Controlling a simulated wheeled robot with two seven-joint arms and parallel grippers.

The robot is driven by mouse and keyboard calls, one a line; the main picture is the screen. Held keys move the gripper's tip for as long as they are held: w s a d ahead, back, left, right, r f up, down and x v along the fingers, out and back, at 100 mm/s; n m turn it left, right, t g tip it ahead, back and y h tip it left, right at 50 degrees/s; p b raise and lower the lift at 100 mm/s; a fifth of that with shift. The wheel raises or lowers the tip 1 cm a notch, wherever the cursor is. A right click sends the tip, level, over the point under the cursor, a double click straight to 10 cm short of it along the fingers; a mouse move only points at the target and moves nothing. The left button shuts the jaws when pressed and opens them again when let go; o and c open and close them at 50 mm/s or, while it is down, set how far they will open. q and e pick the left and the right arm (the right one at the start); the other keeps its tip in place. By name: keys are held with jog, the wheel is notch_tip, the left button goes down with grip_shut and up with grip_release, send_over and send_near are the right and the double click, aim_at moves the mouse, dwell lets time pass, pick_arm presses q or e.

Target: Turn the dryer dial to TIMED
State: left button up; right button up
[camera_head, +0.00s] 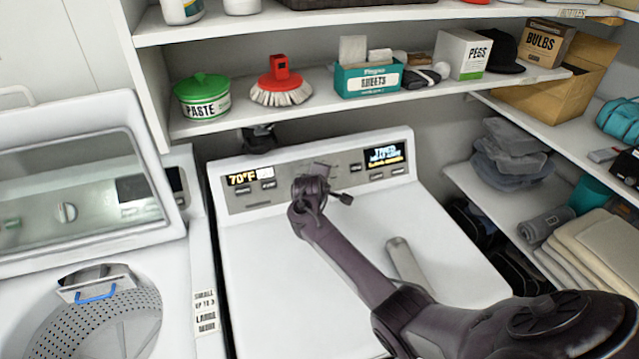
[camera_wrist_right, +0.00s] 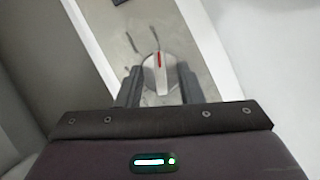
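The white dryer (camera_head: 270,260) has a grey control panel at its back. Its left display (camera_head: 250,178) reads 70°F. Its right display (camera_head: 385,156) has cyan and yellow text; the top line seems to read TIMED, but is blurred. My right gripper (camera_head: 328,190) is at the middle of the panel and mostly hides the dial in the head view. In the right wrist view, the silver dial (camera_wrist_right: 160,80) with a red mark at its top lies between the two spread fingers of my right gripper (camera_wrist_right: 160,88). Contact cannot be told. My left gripper is not in view.
A washer with its lid raised (camera_head: 70,190) stands at the left. A shelf (camera_head: 330,100) above the panel holds a green PASTE tin (camera_head: 203,100), a red brush (camera_head: 281,85) and a SHEETS box (camera_head: 368,80). Side shelves with towels (camera_head: 590,240) stand at the right.

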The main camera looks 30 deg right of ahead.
jog(key=v, duration=0.6)
jog(key=shift+b, duration=0.3)
